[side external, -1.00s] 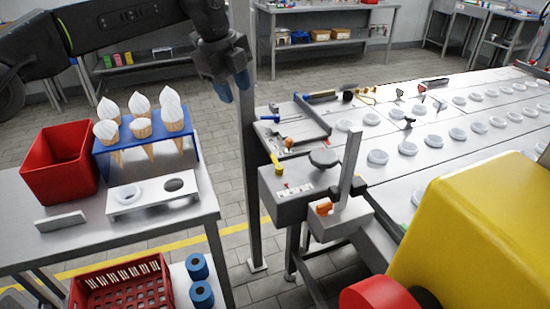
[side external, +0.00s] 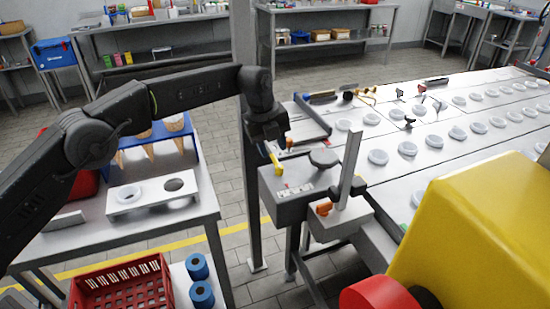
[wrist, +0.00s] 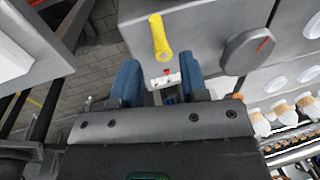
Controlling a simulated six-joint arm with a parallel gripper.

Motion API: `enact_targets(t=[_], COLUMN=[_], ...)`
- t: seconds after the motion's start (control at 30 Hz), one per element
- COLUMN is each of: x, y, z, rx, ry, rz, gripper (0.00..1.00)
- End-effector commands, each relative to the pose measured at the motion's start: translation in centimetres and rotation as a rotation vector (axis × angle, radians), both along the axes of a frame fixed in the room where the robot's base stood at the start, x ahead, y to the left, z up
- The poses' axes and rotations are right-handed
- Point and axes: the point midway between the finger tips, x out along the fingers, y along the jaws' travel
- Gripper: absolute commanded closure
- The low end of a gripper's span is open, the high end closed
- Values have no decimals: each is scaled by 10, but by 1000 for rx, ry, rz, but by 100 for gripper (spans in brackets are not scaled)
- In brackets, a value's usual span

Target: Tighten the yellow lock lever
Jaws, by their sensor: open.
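The yellow lock lever (wrist: 158,36) sits on the face of a grey machine housing, just beyond my fingertips in the wrist view. It also shows in the side view (side external: 275,164), close below my gripper (side external: 268,135). In the wrist view my gripper (wrist: 165,82) is open, its two blue fingers apart with nothing between them. The lever lies ahead of the gap and looks clear of both fingers. A small label with a red mark (wrist: 166,76) shows between the fingertips. In the side view the arm hides the fingers.
A dark round knob (wrist: 250,48) stands on the housing right of the lever; it shows in the side view (side external: 324,158). A conveyor with white rings (side external: 408,148) lies right. A table with a blue cone rack stands left.

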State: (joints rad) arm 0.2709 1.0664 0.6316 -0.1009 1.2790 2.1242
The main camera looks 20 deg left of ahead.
Motion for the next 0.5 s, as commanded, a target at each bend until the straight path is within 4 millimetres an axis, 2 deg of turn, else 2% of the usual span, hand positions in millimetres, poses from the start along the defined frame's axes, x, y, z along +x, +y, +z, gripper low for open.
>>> enact_targets(t=[0.03,0.2,0.5], x=[1,4,6], y=[-2,-5,-7], z=[-11,-33,-44], rx=[1,0,0], ry=[3,1,0], rz=[0,0,0], gripper=[60,60,60])
